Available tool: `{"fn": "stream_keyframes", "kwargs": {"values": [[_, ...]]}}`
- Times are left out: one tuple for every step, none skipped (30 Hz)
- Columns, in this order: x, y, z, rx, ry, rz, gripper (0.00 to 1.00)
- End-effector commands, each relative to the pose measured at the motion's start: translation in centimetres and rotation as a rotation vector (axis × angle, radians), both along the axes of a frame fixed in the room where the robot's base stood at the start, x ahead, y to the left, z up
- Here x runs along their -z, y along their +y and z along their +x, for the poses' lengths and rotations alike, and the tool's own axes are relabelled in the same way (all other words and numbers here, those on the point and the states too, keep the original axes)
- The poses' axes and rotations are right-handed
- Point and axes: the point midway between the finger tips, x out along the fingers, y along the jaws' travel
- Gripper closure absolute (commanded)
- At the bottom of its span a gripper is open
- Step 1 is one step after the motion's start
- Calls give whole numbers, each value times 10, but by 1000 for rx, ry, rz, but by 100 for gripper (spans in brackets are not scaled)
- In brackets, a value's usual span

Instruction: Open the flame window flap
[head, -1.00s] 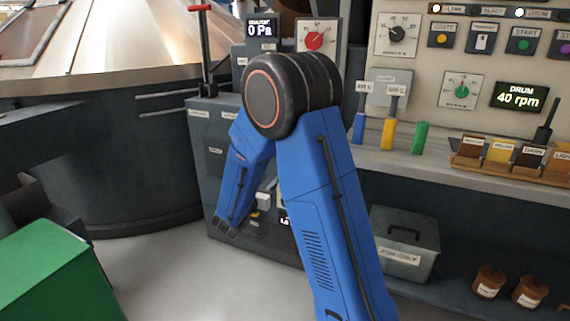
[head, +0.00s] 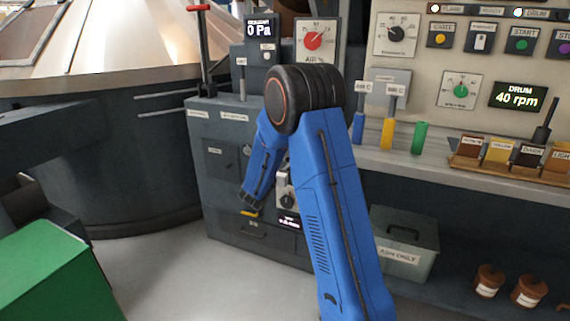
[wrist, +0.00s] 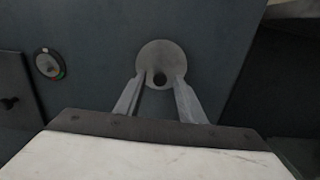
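A round grey disc (wrist: 160,60), which looks like the flame window flap, sits flat on the dark cabinet front in the wrist view. A small dark round knob or hole (wrist: 160,78) shows near its lower middle. My gripper (wrist: 160,85) is open, with one finger on each side of that dark spot. The fingertips overlap the disc's lower edge in the picture; I cannot tell if they touch it. In the head view my blue arm hides the disc, and I cannot make out the gripper's fingers.
The dark cabinet (head: 225,195) carries a small hatch panel (head: 220,158) on its left. A small round dial (wrist: 49,64) is left of the disc. A counter (head: 440,170) with coloured handles and an ash box (head: 405,240) are to the right. Grey floor is clear in front.

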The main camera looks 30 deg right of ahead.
Motion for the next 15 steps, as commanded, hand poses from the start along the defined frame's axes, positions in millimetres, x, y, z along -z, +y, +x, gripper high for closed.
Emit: {"fn": "stream_keyframes", "kwargs": {"values": [[0, -2, 1, 1, 0, 0, 64], [0, -3, 1, 1, 0, 0, 64], [0, -3, 2, 0, 0, 0, 64], [0, -3, 2, 0, 0, 0, 64], [0, -3, 2, 0, 0, 0, 64], [0, -3, 2, 0, 0, 0, 64], [0, -3, 2, 0, 0, 0, 64], [0, -3, 2, 0, 0, 0, 64], [0, -3, 2, 0, 0, 0, 64], [0, -3, 2, 0, 0, 0, 64], [0, -3, 2, 0, 0, 0, 71], [0, -3, 2, 0, 0, 0, 81], [0, -3, 2, 0, 0, 0, 88], [0, -3, 2, 0, 0, 0, 95], [0, -3, 2, 0, 0, 0, 100]]}}
